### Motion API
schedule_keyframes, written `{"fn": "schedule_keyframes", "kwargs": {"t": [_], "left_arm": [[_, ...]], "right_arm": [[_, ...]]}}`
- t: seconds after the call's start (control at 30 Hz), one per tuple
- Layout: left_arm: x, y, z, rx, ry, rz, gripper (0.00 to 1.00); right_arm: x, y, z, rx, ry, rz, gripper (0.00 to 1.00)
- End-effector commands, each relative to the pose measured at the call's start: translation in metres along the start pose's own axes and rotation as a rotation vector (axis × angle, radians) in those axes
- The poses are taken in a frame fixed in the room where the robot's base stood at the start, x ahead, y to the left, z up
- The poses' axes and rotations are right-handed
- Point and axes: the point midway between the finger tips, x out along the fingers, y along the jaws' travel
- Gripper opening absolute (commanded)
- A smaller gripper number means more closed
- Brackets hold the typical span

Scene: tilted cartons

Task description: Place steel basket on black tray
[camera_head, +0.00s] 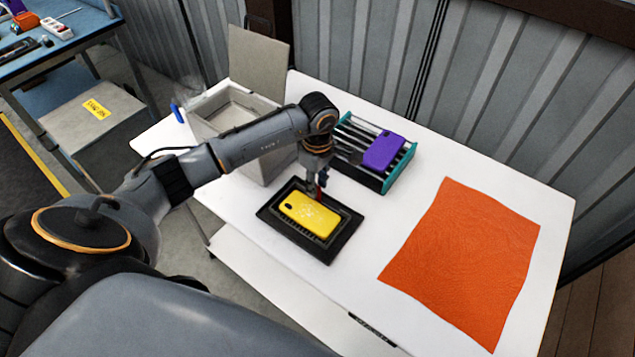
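A black tray (262,214) lies on the white table near its front left edge. Inside its rim sits a dark, shallow, ribbed piece (330,239), which may be the steel basket; its material is unclear. A yellow phone-shaped item (308,214) lies in it. Behind stands a rack of steel bars with teal ends (370,178), bearing a purple phone-shaped item (383,150). My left gripper (318,194) points down at the tray's back right edge, close to the dark piece. Its fingers are small and partly hidden, so their grip is unclear. My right gripper is out of view.
An open grey carton (262,165) with a raised flap stands left of the rack, behind my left arm. An orange cloth (465,260) covers much of the table's right side. A white strip of table between tray and cloth is clear. A corrugated wall stands behind.

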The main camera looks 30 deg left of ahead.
Motion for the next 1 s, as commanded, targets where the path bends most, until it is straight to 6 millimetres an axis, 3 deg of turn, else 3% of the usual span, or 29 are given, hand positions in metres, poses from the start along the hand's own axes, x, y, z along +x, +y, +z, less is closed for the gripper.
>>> {"fn": "schedule_keyframes", "kwargs": {"t": [0.3, 0.53, 0.7, 1.0], "left_arm": [[-0.063, 0.003, -0.001, 0.0, 0.003, 0.012, 0.28], [-0.103, 0.002, -0.001, 0.0, 0.001, 0.008, 0.28], [-0.116, 0.001, 0.0, 0.0, 0.001, 0.005, 0.28], [-0.118, 0.0, 0.0, 0.0, 0.001, 0.003, 0.28]], "right_arm": [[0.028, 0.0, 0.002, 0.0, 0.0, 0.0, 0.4], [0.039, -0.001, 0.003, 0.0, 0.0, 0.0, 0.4], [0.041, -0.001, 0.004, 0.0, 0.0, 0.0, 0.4], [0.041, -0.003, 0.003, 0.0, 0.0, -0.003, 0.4]]}}
